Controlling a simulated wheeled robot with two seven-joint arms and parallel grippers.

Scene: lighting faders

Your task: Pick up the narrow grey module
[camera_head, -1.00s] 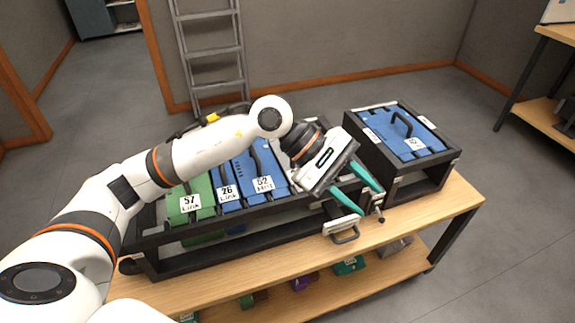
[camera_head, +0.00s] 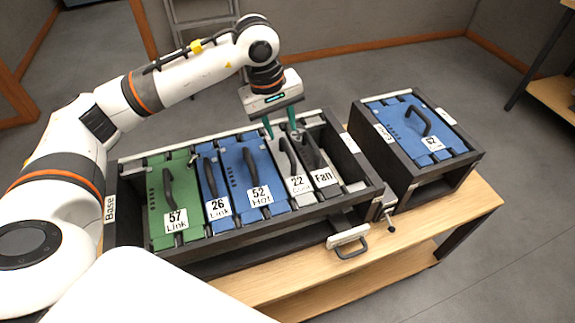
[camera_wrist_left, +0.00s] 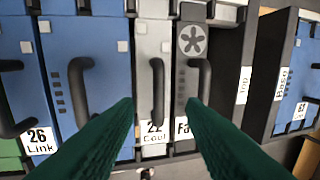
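A narrow light grey module labelled 22 Cool (camera_head: 299,186) sits upright in the black rack, with a dark handle on top. It also shows in the left wrist view (camera_wrist_left: 144,45), its handle between my fingertips in the picture. A second narrow grey module, labelled Fan (camera_head: 325,178), sits at its right; its fan symbol shows in the wrist view (camera_wrist_left: 192,38). My left gripper (camera_head: 281,129) is open and empty above the far end of these two modules, green fingers pointing down. No contact with a handle is visible. My right gripper is not in view.
The black rack (camera_head: 225,231) also holds a green module 57 (camera_head: 159,214) and blue modules 26 (camera_head: 212,190) and 52 (camera_head: 233,158). A separate black box (camera_head: 399,177) with a blue module stands at the right. A metal pull handle (camera_head: 350,240) sticks out in front.

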